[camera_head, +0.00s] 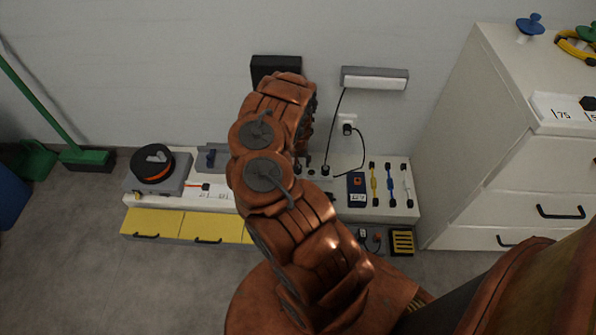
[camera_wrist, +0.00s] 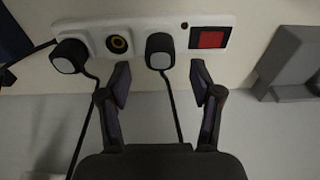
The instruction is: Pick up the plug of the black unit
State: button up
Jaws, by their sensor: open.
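In the wrist view a white power strip (camera_wrist: 93,46) holds two black plugs with grey end faces. The left plug (camera_wrist: 70,57) has a cord running down past the left finger. The middle plug (camera_wrist: 160,52) has a cord running down between my fingers. My gripper (camera_wrist: 160,75) is open and empty, with its fingertips just below and to either side of the middle plug. A black unit (camera_head: 275,65) is on the wall in the head view, partly behind my arm. Which plug belongs to it cannot be told. My arm hides the gripper there.
A grey bracket (camera_wrist: 290,70) stands to the right. In the head view, a grey-white wall unit (camera_head: 375,78), a wall plug (camera_head: 347,129) and a white cabinet (camera_head: 480,150) are to the right.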

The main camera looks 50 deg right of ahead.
notch_tip(320, 180, down, 3)
jog(key=shift+s+b, duration=0.1)
jog(key=shift+b, duration=0.6)
jog(key=shift+f, duration=0.45)
jog(key=shift+r, duration=0.1)
grip_shut()
